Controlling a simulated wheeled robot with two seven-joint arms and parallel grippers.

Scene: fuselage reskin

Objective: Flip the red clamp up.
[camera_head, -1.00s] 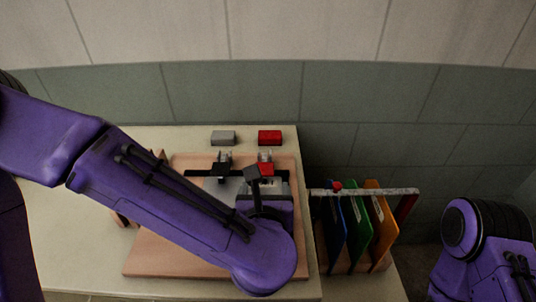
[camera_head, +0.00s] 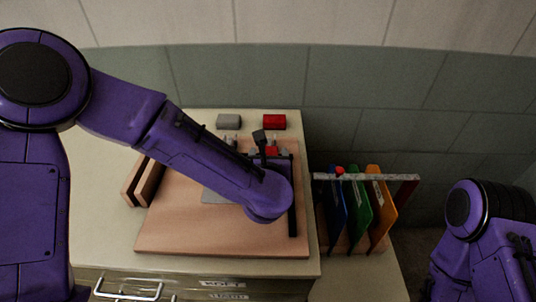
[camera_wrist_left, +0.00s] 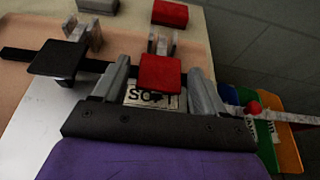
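The red clamp shows in the left wrist view as a red pad (camera_wrist_left: 160,75) in front of a metal bracket (camera_wrist_left: 161,42). In the head view, its red part (camera_head: 271,151) shows just beyond my left wrist. My left gripper (camera_wrist_left: 162,80) is open, with one grey finger on each side of the red pad. I cannot tell whether the fingers touch it. In the head view, the gripper (camera_head: 270,154) is partly hidden by my own wrist. A label reading "SOFT" lies below the pad. My right gripper is out of view; only part of that arm shows at lower right.
A second clamp with a black pad (camera_wrist_left: 57,57) stands to the left. A grey block (camera_head: 229,121) and a red block (camera_head: 274,121) lie behind the board (camera_head: 190,235). A rack with blue, green and orange panels (camera_head: 378,212) stands at right.

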